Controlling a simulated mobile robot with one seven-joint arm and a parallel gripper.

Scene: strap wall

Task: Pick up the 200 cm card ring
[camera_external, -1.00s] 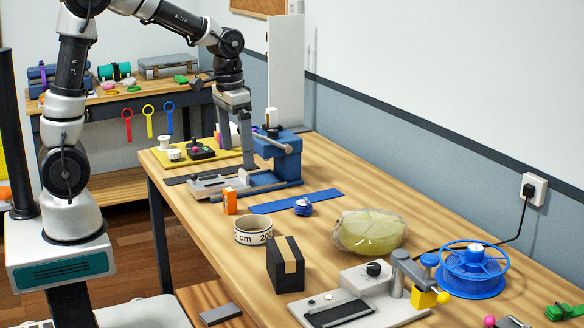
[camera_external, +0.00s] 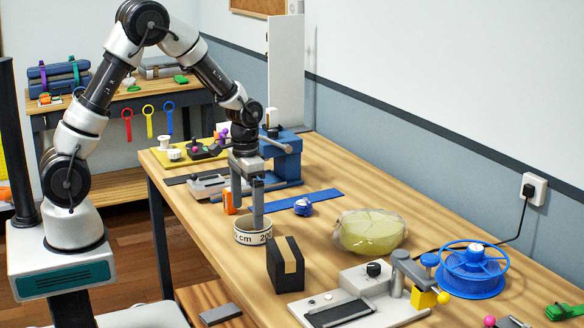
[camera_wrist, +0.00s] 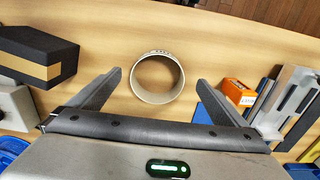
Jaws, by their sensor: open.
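The 200 cm card ring (camera_external: 244,238) is a cream-white open band with dark print, standing on the wooden bench; in the external view "cm" and "200" can be read in part. In the wrist view the ring (camera_wrist: 157,78) shows from above as a round hoop with bench inside it. My gripper (camera_external: 246,212) is open and points down over the ring, with one finger in front of the ring's back part. In the wrist view my gripper (camera_wrist: 160,82) has a finger on each side of the ring, apart from it.
A black box with a tan band (camera_external: 285,265) stands close to the ring's right. An orange box (camera_external: 230,201) is just behind it. A blue strap (camera_external: 318,197), a blue device (camera_external: 285,155) and a yellow-green bag (camera_external: 369,232) lie farther back and right.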

